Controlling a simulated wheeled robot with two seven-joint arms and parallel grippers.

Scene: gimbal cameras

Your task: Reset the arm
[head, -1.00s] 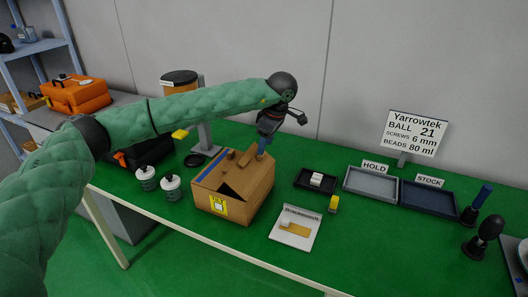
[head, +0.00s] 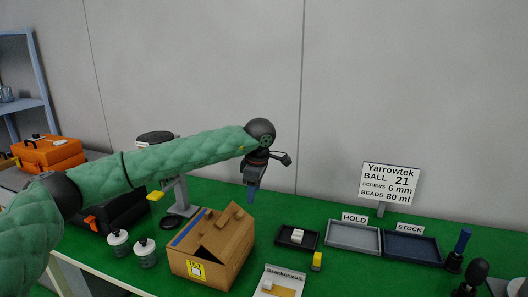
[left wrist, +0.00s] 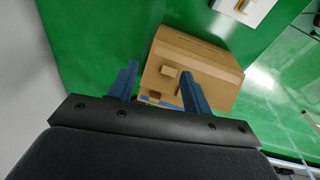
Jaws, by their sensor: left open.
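My left arm, in a green quilted sleeve, reaches in from the left in the head view. Its gripper (head: 253,190) points down above the green table, just behind and right of the cardboard box (head: 222,262). In the left wrist view the two blue fingers (left wrist: 158,85) stand apart with nothing between them. The box also shows there (left wrist: 215,80), beyond the fingers. My right gripper is in neither view.
A small black tray (head: 285,240), a grey HOLD tray (head: 353,246) and a dark STOCK tray (head: 411,258) lie to the right. A sign (head: 390,183) stands behind them. An orange case (head: 48,153) is at far left.

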